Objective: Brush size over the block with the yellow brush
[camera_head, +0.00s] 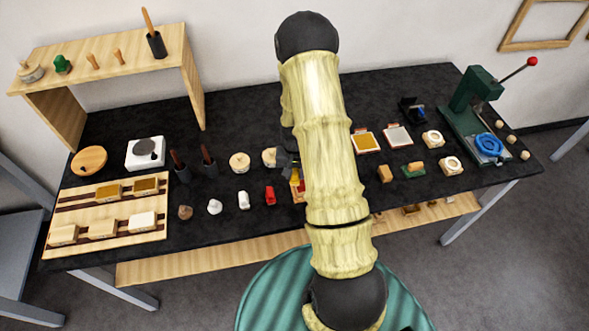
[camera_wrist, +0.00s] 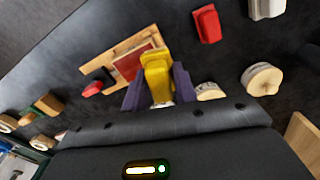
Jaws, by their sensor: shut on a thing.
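My gripper (camera_wrist: 158,86) is shut on the yellow brush (camera_wrist: 156,66), with a dark finger on each side of it. The brush overlaps a light wooden holder (camera_wrist: 98,69) with a red-topped block (camera_wrist: 130,65) in the wrist view. I cannot tell whether the brush touches the block. In the head view my gripper (camera_head: 287,164) is at the middle of the black table, and a bit of the yellow brush (camera_head: 296,177) shows beside my arm. My arm hides most of the block there; a red and wooden edge of the holder (camera_head: 298,196) shows.
A red piece (camera_head: 270,195) and a white piece (camera_head: 243,200) stand left of the holder. Round wooden pieces (camera_head: 239,162) lie behind. Two dark cups with brown handles (camera_head: 209,161) stand further left. A green press (camera_head: 472,101) is at the right. Bare black table lies toward the back.

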